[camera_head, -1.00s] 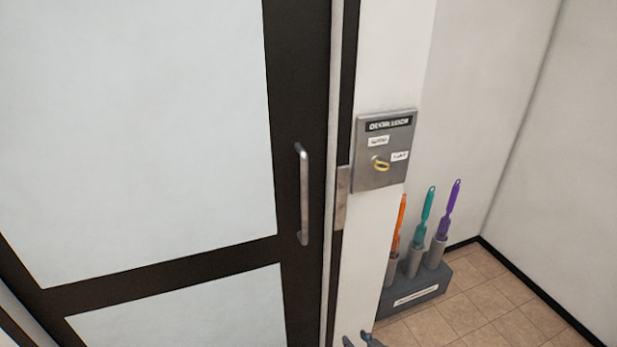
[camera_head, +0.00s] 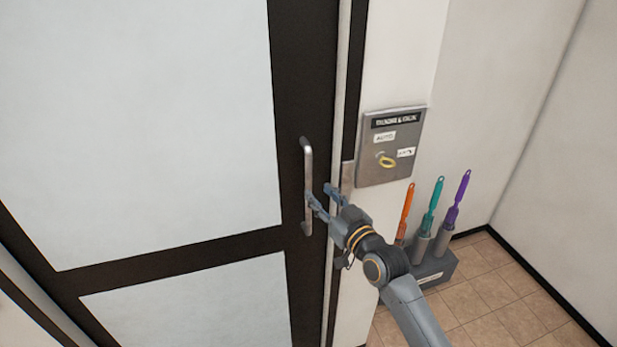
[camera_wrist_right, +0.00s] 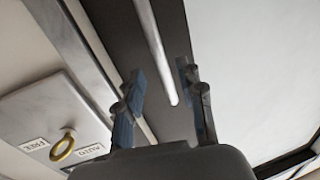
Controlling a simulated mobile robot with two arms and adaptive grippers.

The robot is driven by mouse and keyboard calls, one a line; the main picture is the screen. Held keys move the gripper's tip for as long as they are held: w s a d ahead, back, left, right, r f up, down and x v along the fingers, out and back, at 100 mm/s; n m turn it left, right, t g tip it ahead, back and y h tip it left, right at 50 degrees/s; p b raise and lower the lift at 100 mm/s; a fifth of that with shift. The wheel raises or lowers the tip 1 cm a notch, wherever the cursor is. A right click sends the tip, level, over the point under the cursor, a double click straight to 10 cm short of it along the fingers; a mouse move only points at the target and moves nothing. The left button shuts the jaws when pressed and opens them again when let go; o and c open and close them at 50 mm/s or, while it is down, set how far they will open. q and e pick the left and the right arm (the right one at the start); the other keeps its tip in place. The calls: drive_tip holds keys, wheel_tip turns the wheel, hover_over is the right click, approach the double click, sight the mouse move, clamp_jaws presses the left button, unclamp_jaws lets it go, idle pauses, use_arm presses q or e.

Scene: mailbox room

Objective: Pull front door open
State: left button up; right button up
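The front door (camera_head: 303,90) has a dark frame and pale panels and stands at the left and centre of the head view. Its silver vertical bar handle (camera_head: 308,170) is on the dark right-hand stile; the handle also shows in the right wrist view (camera_wrist_right: 155,45). My right gripper (camera_head: 318,194) is open at the lower part of the handle. In the wrist view the handle's end lies between the two spread fingers (camera_wrist_right: 160,92), and I see no clear grip on it. The door looks closed against its jamb. My left gripper is not in view.
A grey switch plate with a yellow key (camera_head: 385,160) is on the wall right of the door; it shows in the wrist view too (camera_wrist_right: 62,148). A dark stand (camera_head: 440,264) with orange, teal and purple-handled tools is on the tiled floor at right.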

sight(310, 184)
drive_tip(key=p+x, duration=0.1)
drive_tip(key=x, duration=0.5)
drive_tip(key=shift+w+a, duration=0.2)
drive_tip(key=shift+w, duration=0.15)
clamp_jaws()
